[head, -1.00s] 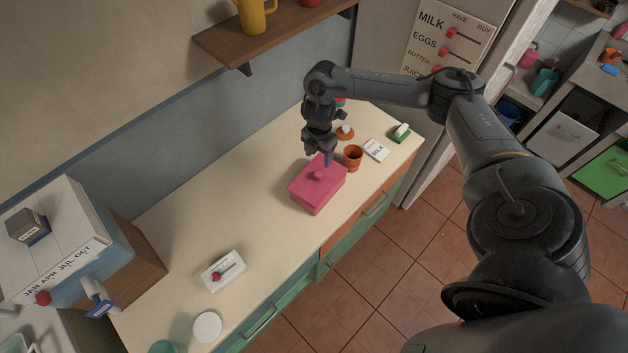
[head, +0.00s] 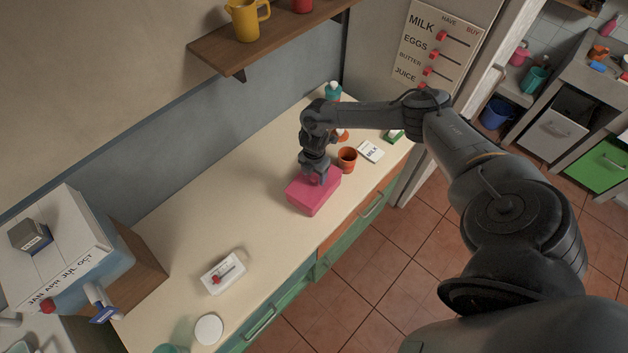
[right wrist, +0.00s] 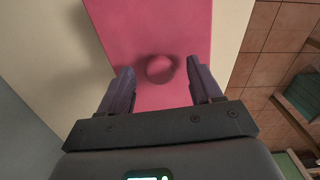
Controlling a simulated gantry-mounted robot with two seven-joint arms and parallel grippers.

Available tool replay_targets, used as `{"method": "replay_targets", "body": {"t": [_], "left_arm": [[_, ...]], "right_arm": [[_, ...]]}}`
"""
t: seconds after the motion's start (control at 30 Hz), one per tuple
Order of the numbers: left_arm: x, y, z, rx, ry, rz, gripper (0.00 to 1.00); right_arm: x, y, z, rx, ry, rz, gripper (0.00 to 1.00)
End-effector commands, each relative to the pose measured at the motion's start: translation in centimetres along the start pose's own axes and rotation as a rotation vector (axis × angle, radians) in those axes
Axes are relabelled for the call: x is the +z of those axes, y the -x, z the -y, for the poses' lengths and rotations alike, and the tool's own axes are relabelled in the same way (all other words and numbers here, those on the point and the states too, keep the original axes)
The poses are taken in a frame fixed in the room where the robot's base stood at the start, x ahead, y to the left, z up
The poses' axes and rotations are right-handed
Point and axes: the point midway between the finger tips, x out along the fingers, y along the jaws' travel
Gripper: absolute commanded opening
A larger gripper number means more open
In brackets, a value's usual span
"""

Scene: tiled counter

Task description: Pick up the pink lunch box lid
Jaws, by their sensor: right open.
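The pink lunch box (head: 312,196) stands on the counter, with its pink lid (right wrist: 135,35) on top. A round pink knob (right wrist: 160,68) rises from the lid. In the head view my right gripper (head: 315,178) is over the lid from above and hides the knob. In the right wrist view the right gripper (right wrist: 160,88) is open, with one finger on each side of the knob and a gap on both sides. My left gripper is not in view.
An orange cup (head: 347,160) stands close to the right of the box, with a milk card (head: 371,151) beyond it. A white slider box (head: 224,272) lies toward the near left. The counter (head: 225,215) between is clear. A wooden shelf (head: 270,38) hangs above.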

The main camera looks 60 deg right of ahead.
Motion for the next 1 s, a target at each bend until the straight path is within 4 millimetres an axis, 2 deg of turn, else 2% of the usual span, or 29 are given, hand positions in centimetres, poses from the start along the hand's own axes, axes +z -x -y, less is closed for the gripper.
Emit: {"method": "replay_targets", "body": {"t": [0.23,0.6,0.67,1.0], "left_arm": [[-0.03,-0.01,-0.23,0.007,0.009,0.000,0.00],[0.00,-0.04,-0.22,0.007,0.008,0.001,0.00],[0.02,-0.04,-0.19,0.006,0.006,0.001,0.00],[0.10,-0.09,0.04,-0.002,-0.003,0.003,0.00]], "right_arm": [[-0.03,-0.14,0.00,0.000,0.001,0.000,0.64],[-0.02,-0.10,0.00,0.000,0.000,0.000,0.08],[-0.01,-0.10,0.00,0.000,0.000,0.000,0.00],[0.00,-0.01,-0.02,0.000,0.000,0.000,0.00]]}}
